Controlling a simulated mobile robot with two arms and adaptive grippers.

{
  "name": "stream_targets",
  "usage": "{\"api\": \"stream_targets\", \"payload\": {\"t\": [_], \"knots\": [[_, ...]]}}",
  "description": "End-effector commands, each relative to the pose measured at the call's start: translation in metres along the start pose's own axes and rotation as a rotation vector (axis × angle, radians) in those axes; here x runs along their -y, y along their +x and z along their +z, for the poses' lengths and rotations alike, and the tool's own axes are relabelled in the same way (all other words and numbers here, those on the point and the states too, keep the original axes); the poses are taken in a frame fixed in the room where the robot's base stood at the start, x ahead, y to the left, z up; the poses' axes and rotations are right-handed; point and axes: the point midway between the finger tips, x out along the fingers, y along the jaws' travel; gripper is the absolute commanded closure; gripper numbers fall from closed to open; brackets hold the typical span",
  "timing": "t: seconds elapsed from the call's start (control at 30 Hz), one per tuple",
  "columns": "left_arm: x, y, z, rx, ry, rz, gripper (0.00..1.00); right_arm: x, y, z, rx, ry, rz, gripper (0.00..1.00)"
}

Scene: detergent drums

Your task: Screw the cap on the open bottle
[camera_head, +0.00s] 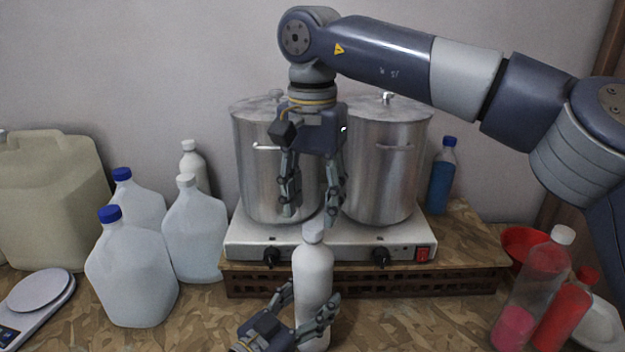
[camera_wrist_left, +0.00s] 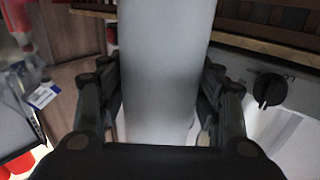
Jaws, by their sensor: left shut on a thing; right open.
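A white bottle (camera_head: 315,265) stands upright at the front middle, before the hot plate. My left gripper (camera_head: 312,300) is shut around its lower body; the left wrist view shows the white body (camera_wrist_left: 165,75) between the fingers (camera_wrist_left: 165,110). A short white top (camera_head: 315,232) shows at the bottle's upper end; I cannot tell whether it is a seated cap or the bare neck. My right gripper (camera_head: 312,212) points down just above this top, fingers spread, with nothing visible between them. No separate loose cap is visible.
Two steel pots (camera_head: 382,165) stand on the hot plate (camera_head: 330,243) behind the bottle. Several jugs (camera_head: 132,270) and a scale (camera_head: 38,295) are at left. Red-toned bottles (camera_head: 530,290) and a red bowl (camera_head: 525,242) are at right. A blue bottle (camera_head: 441,180) stands behind.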

Motion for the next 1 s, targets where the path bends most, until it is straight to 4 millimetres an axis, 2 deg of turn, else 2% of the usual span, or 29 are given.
{"api": "stream_targets", "payload": {"t": [0.1, 0.3, 0.63, 0.67, 0.83, 1.0], "knots": [[0.0, 0.0, 0.0, 0.0, 0.001, -0.001, 1.0, 0.0, 0.019, 0.0, 0.002, 0.0, 0.001, 0.55], [0.0, 0.0, 0.0, 0.0, 0.001, -0.001, 1.0, 0.0, 0.036, 0.0, 0.0, 0.001, 0.0, 0.55], [0.0, 0.0, 0.0, 0.0, 0.001, -0.001, 1.0, 0.0, 0.039, 0.0, 0.0, 0.001, -0.001, 0.55], [0.0, 0.0, 0.0, 0.0, 0.001, -0.001, 1.0, 0.0, 0.039, 0.0, 0.0, 0.001, -0.001, 0.6], [0.0, 0.0, 0.0, 0.0, 0.001, -0.001, 1.0, 0.0, 0.039, 0.0, 0.0, 0.001, -0.001, 0.98], [0.0, 0.0, 0.0, 0.0, 0.0, -0.001, 1.0, 0.0, 0.039, 0.0, 0.0, 0.001, 0.0, 1.0]]}}
